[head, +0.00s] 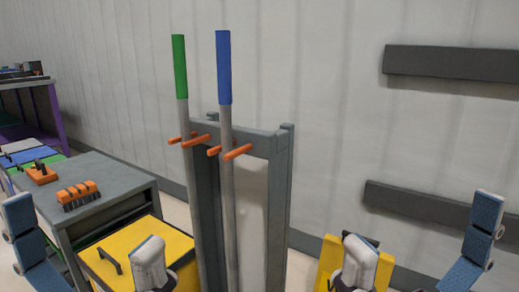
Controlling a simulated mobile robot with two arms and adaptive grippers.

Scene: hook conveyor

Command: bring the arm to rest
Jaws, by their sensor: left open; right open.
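My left gripper (83,224) is at the lower left, its two blue-grey fingers spread wide apart with nothing between them in its grasp. My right gripper (422,222) is at the lower right, also spread wide and empty. Both are seen only in part, cut off by the bottom edge, and the arms behind them are hidden. The two grippers sit at about the same height, one on each side of the grey rack.
A grey rack (281,190) stands between my grippers. A green-topped pole (180,68) and a blue-topped pole (223,68) stand upright at its orange hooks. A grey cabinet (110,178) with orange brushes (78,192) and a yellow box (175,240) lie left. Dark rails (450,63) are on the wall.

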